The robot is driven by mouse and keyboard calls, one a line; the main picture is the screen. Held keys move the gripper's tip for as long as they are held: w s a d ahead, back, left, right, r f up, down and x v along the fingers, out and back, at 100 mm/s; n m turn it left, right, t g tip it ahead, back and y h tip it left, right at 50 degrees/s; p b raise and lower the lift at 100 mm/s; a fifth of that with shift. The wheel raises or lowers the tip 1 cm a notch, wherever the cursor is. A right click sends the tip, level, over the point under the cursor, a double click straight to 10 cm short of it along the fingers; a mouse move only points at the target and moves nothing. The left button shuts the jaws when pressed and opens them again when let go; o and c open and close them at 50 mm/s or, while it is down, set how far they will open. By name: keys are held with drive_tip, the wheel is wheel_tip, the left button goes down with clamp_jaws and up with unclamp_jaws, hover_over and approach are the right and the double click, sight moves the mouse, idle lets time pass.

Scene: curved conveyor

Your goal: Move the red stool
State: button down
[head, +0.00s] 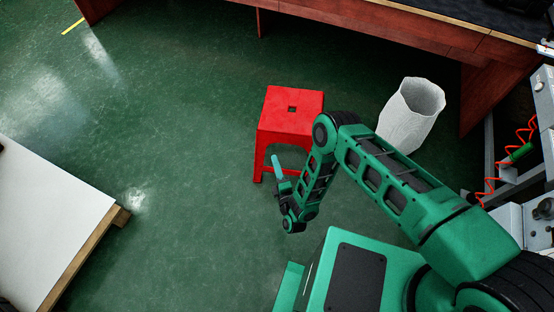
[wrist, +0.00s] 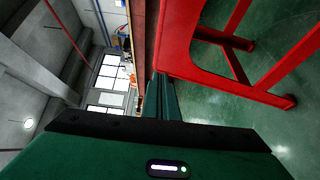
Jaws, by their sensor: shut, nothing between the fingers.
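The red stool (head: 292,105) stands upright on the green floor in the middle of the head view. It has a square seat with a small hole in its centre. My arm hides part of its right side. My gripper (head: 276,160) is in front of the stool's near side, shut with nothing held. In the head view its fingers overlap the stool's open leg area; I cannot tell whether they touch it. In the wrist view the stool (wrist: 188,62) appears sideways at the upper right, with its legs toward the right, and my shut gripper (wrist: 163,90) is beside it.
A white bin (head: 408,115) stands right of the stool. A red-brown workbench (head: 400,28) runs along the back. A white-topped platform with a wooden edge (head: 50,220) is at the left. The floor left of the stool is clear. Equipment with an orange coiled hose (head: 490,180) is at the right.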

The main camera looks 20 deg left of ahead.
sight(273, 133)
drive_tip(key=x, duration=0.3)
drive_tip(key=d+x, duration=0.1)
drive_tip(key=x, duration=0.2)
drive_tip(key=w+x, duration=0.1)
drive_tip(key=x, duration=0.2)
drive_tip(key=shift+w+d, duration=0.3)
drive_tip(key=shift+w, duration=0.6)
